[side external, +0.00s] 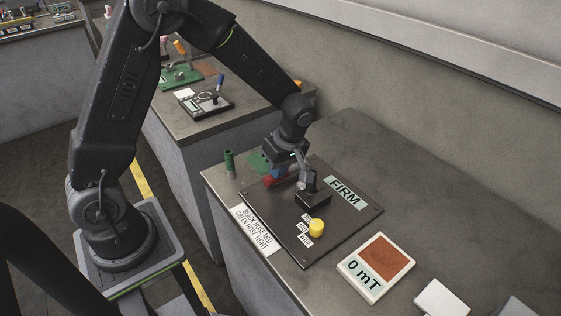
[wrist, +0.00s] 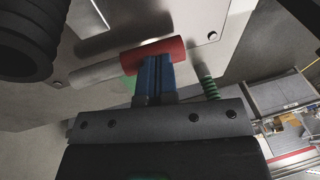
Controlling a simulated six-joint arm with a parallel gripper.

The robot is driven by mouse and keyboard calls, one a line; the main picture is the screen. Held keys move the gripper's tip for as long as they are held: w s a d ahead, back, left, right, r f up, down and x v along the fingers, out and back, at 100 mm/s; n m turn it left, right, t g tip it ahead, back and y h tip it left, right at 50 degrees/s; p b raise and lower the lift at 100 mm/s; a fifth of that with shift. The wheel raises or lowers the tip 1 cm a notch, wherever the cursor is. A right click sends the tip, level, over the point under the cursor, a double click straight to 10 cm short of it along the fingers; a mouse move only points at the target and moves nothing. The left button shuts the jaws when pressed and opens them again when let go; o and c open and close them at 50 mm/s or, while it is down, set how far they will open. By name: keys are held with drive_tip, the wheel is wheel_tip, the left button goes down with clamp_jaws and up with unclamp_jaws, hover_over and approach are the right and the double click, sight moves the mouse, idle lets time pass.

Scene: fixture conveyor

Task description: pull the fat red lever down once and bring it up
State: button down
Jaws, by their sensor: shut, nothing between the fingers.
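The fat red lever (side external: 268,181) is at the back left part of a dark panel (side external: 350,220), mostly hidden behind my gripper in the side view. In the wrist view its thick red grip (wrist: 165,50) lies across the picture, with a grey bar running on to the left. My gripper (side external: 279,173) is low over the panel by the lever. Its blue fingers (wrist: 154,74) are shut together, with nothing between them. Their tips overlap the red grip's near edge in the wrist view; I cannot tell whether they touch it.
The panel also carries a grey upright lever on a black block (side external: 313,200), a yellow button (side external: 316,228) and a FIRM label (side external: 345,192). A green post (side external: 229,161) stands at the left. A "0 mT" display (side external: 376,266) lies front right.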

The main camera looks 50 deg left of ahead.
drive_tip(key=shift+s+f, duration=0.15)
drive_tip(key=shift+f, duration=0.2)
drive_tip(key=shift+r, duration=0.1)
drive_tip(key=s+v, duration=0.2)
drive_tip(key=v, duration=1.2)
drive_tip(key=shift+s+r, duration=0.2)
drive_tip(key=shift+s, duration=0.1)
drive_tip(key=c, duration=1.9)
unclamp_jaws()
